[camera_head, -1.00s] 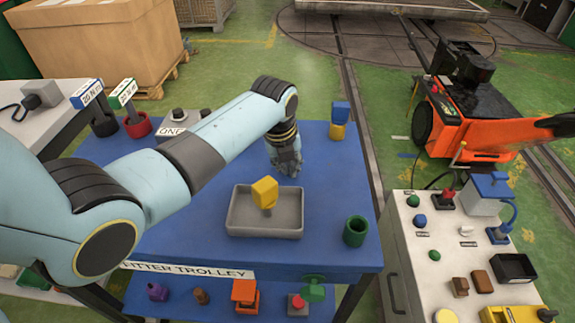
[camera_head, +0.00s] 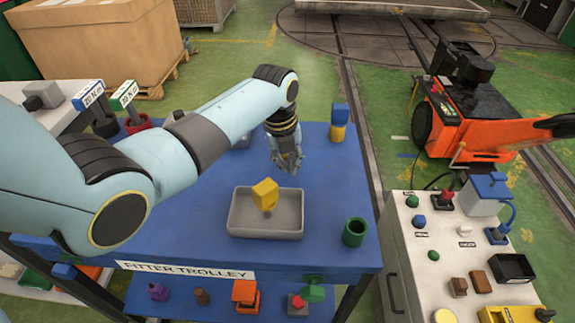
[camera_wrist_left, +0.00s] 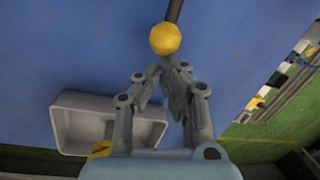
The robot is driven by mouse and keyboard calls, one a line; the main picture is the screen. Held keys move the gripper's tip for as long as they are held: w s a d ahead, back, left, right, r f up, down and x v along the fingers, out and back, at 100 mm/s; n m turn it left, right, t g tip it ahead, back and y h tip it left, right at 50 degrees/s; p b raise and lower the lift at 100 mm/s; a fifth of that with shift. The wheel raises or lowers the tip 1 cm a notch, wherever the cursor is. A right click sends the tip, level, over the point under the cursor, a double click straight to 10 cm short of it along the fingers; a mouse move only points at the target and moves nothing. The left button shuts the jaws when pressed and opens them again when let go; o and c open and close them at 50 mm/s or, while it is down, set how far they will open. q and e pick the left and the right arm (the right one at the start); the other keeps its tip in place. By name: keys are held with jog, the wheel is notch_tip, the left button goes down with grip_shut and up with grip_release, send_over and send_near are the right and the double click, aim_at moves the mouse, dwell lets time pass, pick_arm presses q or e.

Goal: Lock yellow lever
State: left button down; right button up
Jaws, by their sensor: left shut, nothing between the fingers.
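My left gripper (camera_head: 289,162) hangs fingers-down over the blue trolley top (camera_head: 330,215), behind the grey tray. It is shut and empty. In the left wrist view its fingers (camera_wrist_left: 168,72) come together just short of a round yellow knob (camera_wrist_left: 165,38) on a dark rod. Whether they touch cannot be told, nor whether this knob is the yellow lever. The knob is not clear in the head view. A yellow block-like piece (camera_head: 265,192) stands tilted in the grey tray (camera_head: 240,226). My right gripper is not in view.
A green cup (camera_head: 355,231) stands right of the tray. A blue-and-yellow piece (camera_head: 339,125) stands at the trolley's back right corner. A control console (camera_head: 405,262) with buttons is at the right, an orange machine (camera_head: 470,125) behind it. Bare blue surface lies between tray and cup.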

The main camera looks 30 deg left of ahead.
pick_arm(q)
jog(key=shift+w+r, duration=0.1)
jog(key=shift+r, duration=0.15)
